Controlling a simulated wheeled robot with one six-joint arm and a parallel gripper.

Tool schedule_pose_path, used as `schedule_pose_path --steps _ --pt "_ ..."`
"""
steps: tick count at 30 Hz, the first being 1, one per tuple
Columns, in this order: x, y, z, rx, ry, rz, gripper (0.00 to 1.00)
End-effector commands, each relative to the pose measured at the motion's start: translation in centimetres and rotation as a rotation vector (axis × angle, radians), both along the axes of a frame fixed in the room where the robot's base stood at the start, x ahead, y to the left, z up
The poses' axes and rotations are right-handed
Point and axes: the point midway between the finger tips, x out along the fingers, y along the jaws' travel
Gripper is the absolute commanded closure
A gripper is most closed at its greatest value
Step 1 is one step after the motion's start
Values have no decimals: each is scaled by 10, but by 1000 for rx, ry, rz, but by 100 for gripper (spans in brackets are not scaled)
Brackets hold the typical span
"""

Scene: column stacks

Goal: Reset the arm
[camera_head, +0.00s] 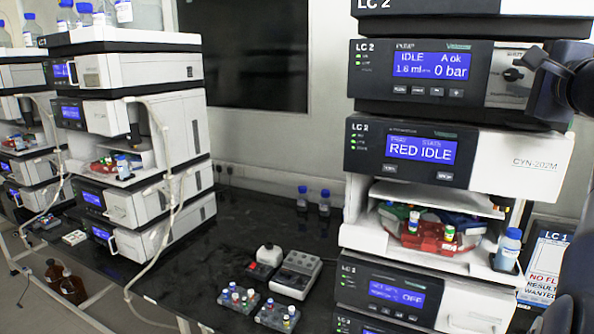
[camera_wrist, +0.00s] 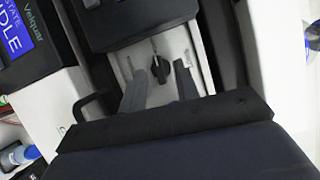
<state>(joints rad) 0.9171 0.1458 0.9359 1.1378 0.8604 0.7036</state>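My gripper (camera_wrist: 161,72) shows in the wrist view with its two grey fingers apart, so it is open. A black rotary knob (camera_wrist: 158,68) on a pale panel shows between the fingers, with gaps on both sides; I cannot tell how far ahead of the fingertips it is. In the head view, part of my dark arm and gripper (camera_head: 537,72) is at the upper right edge, in front of the right stack. The knob (camera_head: 513,74) also shows there, just left of the gripper, on the module reading "IDLE" and "0 bar". I see nothing held.
The right LC 2 stack (camera_head: 410,149) stands close to my arm. Its open bay holds a red vial tray (camera_head: 430,238) and a blue-capped bottle (camera_head: 508,250). Another stack (camera_head: 150,120) stands left. Vial racks (camera_head: 238,298) and a small device (camera_head: 298,274) sit on the black bench.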

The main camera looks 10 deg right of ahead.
Motion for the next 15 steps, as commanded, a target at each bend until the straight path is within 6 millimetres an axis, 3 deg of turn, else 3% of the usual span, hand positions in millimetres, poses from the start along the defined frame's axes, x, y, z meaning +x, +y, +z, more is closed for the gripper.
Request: schedule_pose_path --steps 15 --pt "3 -1 0 8 -6 -1 70"
